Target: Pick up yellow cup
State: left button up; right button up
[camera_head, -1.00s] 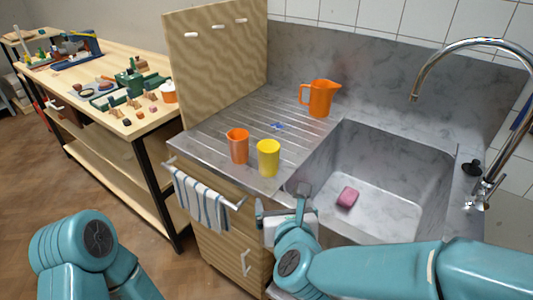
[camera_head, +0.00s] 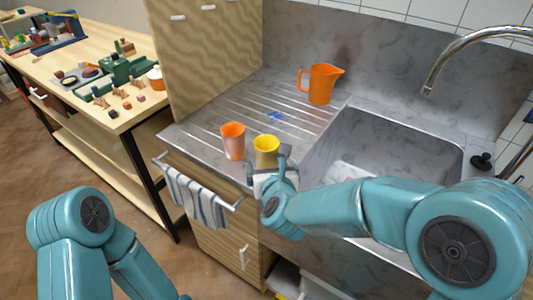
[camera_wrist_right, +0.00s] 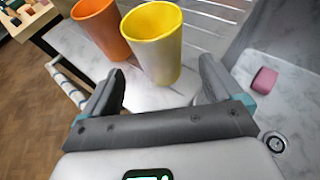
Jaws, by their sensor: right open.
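The yellow cup (camera_head: 266,146) stands upright on the metal drainboard near its front edge, left of the sink. My right gripper (camera_head: 268,172) is right in front of it and hides its lower part in the head view. In the right wrist view the yellow cup (camera_wrist_right: 153,44) stands just beyond the open fingers of my right gripper (camera_wrist_right: 162,92), roughly centred between them. The gripper is empty. My left arm shows at the lower left of the head view, but its gripper is out of view.
An orange cup (camera_head: 233,141) stands close to the left of the yellow one. An orange pitcher (camera_head: 320,84) stands at the back of the drainboard. The sink (camera_head: 385,140) lies to the right, with a pink sponge (camera_wrist_right: 265,80) in it. A striped towel (camera_head: 196,198) hangs in front.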

aim_at(268, 161)
jog(key=shift+w+f, duration=0.2)
jog(key=shift+w, duration=0.35)
jog(key=p+x, duration=0.2)
jog(key=x, duration=0.3)
jog(key=shift+w+a+r, duration=0.1)
jog(key=shift+w, duration=0.05)
jog(key=c, duration=1.1)
jog(key=shift+r, duration=0.15)
